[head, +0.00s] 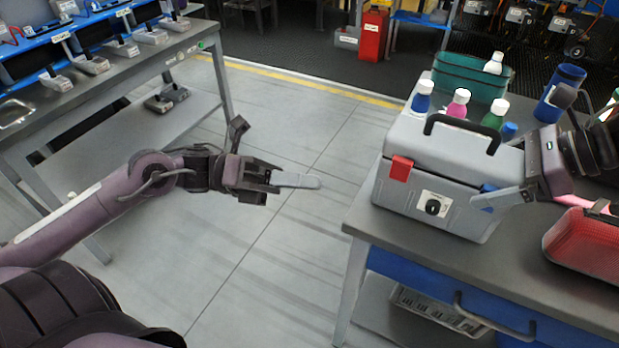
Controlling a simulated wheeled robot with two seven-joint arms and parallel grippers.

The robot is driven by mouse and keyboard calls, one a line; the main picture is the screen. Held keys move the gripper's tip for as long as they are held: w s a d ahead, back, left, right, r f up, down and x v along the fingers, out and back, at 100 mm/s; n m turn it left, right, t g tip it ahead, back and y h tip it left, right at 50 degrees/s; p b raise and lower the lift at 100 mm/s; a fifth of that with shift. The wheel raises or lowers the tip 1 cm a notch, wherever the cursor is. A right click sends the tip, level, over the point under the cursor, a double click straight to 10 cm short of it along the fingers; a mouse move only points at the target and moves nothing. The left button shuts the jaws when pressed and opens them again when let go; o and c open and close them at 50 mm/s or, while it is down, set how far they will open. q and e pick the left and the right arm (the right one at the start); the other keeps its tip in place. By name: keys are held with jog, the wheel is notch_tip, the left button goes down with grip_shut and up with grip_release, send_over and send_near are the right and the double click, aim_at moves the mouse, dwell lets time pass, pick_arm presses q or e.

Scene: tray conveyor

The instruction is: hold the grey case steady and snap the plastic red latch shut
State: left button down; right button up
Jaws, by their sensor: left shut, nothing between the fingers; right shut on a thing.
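The grey case (425,187) stands upright on the workbench at the right, lid down, with a black handle on top. The red latch (400,169) is at the left of its front, across the lid seam. I cannot tell whether it is fully snapped down. A blue latch (486,203) is at the right of the front, partly hidden by my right gripper (500,199). That gripper is shut on the case at its right front corner. My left gripper (300,181) is shut and empty over the floor, left of the bench and apart from the case.
Several capped bottles (459,104) and a green bin (470,77) stand behind the case. A blue cup (560,90) stands at the back right. A red basket (585,247) is at the bench's right front. Floor between the left table (185,47) and the bench is clear.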

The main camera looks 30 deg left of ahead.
jog(key=o, duration=1.3)
